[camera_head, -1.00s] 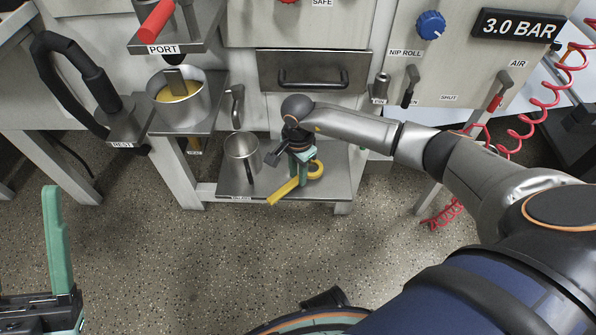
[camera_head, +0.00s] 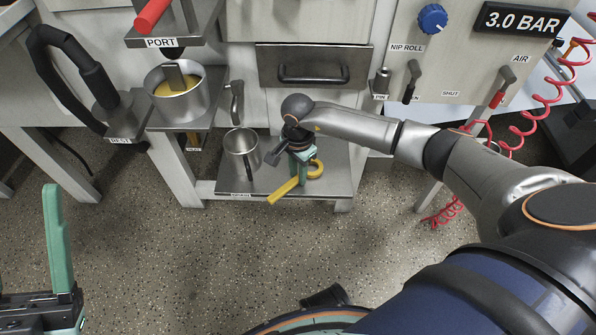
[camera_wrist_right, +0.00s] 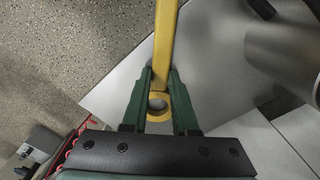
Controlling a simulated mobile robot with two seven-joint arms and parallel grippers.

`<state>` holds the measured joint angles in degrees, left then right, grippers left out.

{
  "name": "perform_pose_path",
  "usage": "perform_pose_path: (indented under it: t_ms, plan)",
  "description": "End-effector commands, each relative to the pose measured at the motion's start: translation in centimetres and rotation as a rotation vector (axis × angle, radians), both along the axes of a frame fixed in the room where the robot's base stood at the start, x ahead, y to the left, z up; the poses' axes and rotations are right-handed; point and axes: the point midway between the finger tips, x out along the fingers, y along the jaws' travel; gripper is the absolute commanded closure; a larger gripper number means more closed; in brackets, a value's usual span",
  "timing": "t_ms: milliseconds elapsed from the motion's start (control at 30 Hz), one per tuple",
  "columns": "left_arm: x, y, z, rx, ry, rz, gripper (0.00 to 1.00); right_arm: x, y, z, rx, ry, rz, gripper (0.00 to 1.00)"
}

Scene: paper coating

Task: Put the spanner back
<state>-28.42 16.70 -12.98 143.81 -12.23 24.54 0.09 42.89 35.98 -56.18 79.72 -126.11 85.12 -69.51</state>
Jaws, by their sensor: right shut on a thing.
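The yellow spanner (camera_head: 284,189) is at the low metal shelf (camera_head: 336,181) in the head view, its handle pointing to the lower left past the shelf's front edge. My right gripper (camera_head: 301,172) points down over its ring end and is shut on it. In the right wrist view, the green fingers (camera_wrist_right: 159,90) lie on both sides of the spanner (camera_wrist_right: 166,45), with the ring between them. I cannot tell whether the spanner touches the shelf. My left gripper (camera_head: 62,250) shows only in part at the lower left; one upright green finger is visible.
A metal cup (camera_head: 242,153) stands on the shelf left of the right gripper. A pot with yellow liquid (camera_head: 178,95) sits on a higher ledge. A closed drawer (camera_head: 313,62) is above the shelf. A red coiled hose (camera_head: 540,105) hangs at the right. The floor in front is clear.

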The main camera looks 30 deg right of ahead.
Motion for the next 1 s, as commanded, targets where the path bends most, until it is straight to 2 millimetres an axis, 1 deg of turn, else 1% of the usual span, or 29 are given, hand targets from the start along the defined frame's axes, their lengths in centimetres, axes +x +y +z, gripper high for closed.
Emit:
perform_pose_path:
  t_ms: [67,100,367,400,700,767,867,1000]
  plan:
    - [0.0,0.0,-0.2,0.000,0.000,0.000,0.43,0.0,0.0,-0.2,0.000,-0.001,-0.001,1.00]
    - [0.0,0.0,-0.1,0.000,0.000,0.000,0.43,0.0,0.0,-0.1,0.000,-0.001,-0.001,0.69]
    - [0.0,0.0,-0.1,0.001,0.000,-0.001,0.43,0.0,0.0,-0.1,0.000,0.000,0.000,0.40]
    - [0.0,0.0,-0.1,0.001,0.000,-0.001,0.43,0.0,0.0,-0.1,0.000,0.000,0.000,0.38]
    - [0.1,0.1,-0.1,-0.010,0.007,-0.005,0.43,0.0,0.0,-0.2,0.000,0.001,0.000,0.38]
    - [0.1,0.0,0.2,-0.011,0.012,-0.011,0.43,0.1,0.0,0.7,-0.001,-0.002,0.001,0.38]
    - [0.0,-0.1,0.9,-0.005,0.009,-0.009,0.43,0.1,0.0,2.6,0.001,-0.003,0.001,0.38]
    - [-0.1,-0.2,2.1,0.009,-0.003,-0.001,0.43,0.1,0.0,5.8,0.000,-0.004,0.002,0.38]
